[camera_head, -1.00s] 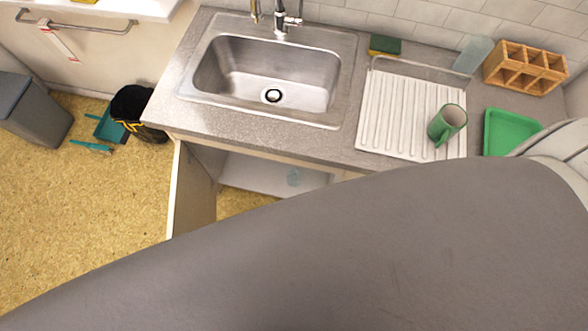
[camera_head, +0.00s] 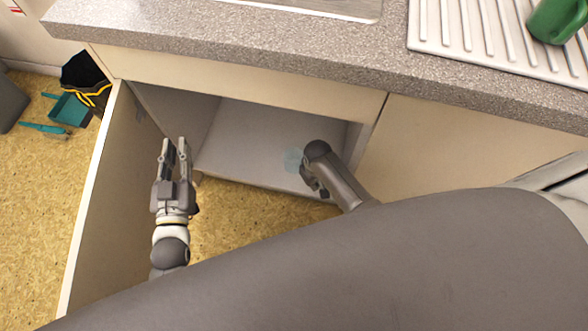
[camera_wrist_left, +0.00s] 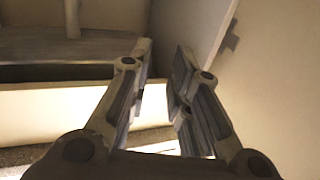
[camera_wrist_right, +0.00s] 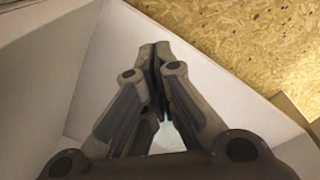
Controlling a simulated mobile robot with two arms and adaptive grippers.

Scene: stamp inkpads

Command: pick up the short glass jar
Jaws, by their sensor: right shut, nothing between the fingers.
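The short glass jar (camera_head: 293,160) is a faint, bluish see-through shape on the cabinet's floor in the head view, partly hard to make out. My right gripper (camera_head: 321,190) is just right of it at the cabinet opening, partly hidden by its own arm; whether it touches the jar I cannot tell. In the right wrist view its fingers (camera_wrist_right: 157,50) are closed together with nothing held. My left gripper (camera_head: 175,146) is upright by the open door, left of the opening, with its fingers apart and empty; the gap also shows in the left wrist view (camera_wrist_left: 163,52).
The open cabinet door (camera_head: 105,195) stands left of my left gripper. The grey countertop (camera_head: 250,55) overhangs the opening. A green mug (camera_head: 555,20) lies on the white drainboard (camera_head: 480,45). A teal dustpan (camera_head: 68,108) and black bin (camera_head: 85,75) are at the far left.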

